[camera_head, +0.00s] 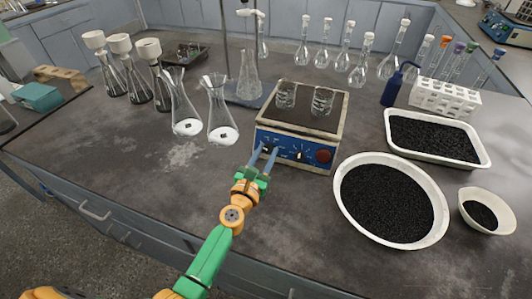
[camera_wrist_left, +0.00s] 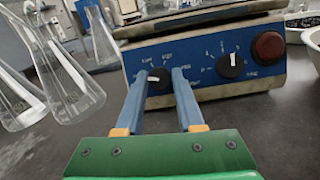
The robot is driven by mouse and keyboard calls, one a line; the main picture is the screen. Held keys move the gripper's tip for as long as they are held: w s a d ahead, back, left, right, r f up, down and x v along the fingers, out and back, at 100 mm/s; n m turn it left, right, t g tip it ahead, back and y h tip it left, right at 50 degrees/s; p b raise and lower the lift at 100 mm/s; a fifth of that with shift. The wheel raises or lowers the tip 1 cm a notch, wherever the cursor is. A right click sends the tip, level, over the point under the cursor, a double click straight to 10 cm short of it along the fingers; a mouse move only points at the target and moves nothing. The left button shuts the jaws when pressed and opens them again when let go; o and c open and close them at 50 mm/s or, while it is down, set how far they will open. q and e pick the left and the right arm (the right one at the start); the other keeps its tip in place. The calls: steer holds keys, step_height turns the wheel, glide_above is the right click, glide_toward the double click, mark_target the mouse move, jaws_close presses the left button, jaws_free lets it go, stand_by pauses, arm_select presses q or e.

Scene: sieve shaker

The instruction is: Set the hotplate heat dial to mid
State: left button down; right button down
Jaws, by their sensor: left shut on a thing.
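The hotplate (camera_head: 297,122) stands in the middle of the bench, with a blue front panel and two small beakers on its top plate. It also shows in the left wrist view (camera_wrist_left: 205,48). My left gripper (camera_head: 262,152) is at the left part of the panel. Its blue fingers close on the left black dial (camera_wrist_left: 158,82), which has a white pointer mark. A second black dial (camera_wrist_left: 230,66) sits to the right with its white mark near upright. A round red button (camera_wrist_left: 268,46) is at the panel's right end. My right gripper is not in view.
Two conical flasks with white powder (camera_head: 221,120) stand left of the hotplate. A round bowl of black granules (camera_head: 390,200) is close on the right, with a tray (camera_head: 435,137) behind it. The bench front left is clear.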

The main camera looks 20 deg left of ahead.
arm_select(q)
steer(key=shift+m+h, duration=0.3)
steer(key=shift+m, duration=0.1)
steer(key=m+h, duration=0.1)
steer(key=m, duration=0.2)
steer(key=m+h, duration=0.1)
steer(key=m, duration=0.2)
steer(key=shift+a+r+g, duration=0.1)
steer(key=shift+a+g, duration=0.1)
steer(key=shift+g, duration=0.2)
steer(key=m+h, duration=0.1)
steer(key=m, duration=0.2)
steer(key=m+g+h+p, duration=0.1)
steer(key=m, duration=0.1)
steer(key=shift+a+r+m+g, duration=0.1)
steer(key=shift+m+g, duration=0.2)
steer(key=shift+m, duration=0.1)
steer(key=m, duration=0.2)
steer(key=m+g+p, duration=0.1)
steer(key=m, duration=0.1)
steer(key=shift+w+r+m+g+h, duration=0.1)
steer(key=shift+r+m+g+h, duration=0.05)
steer(key=shift+m+g+h, duration=0.2)
steer(key=shift+m+g+p, duration=0.85)
steer(key=shift+m+p, duration=0.55)
steer(key=shift+m, duration=1.15)
steer(key=c, duration=0.5)
jaws_free()
steer(key=shift+w, duration=0.1)
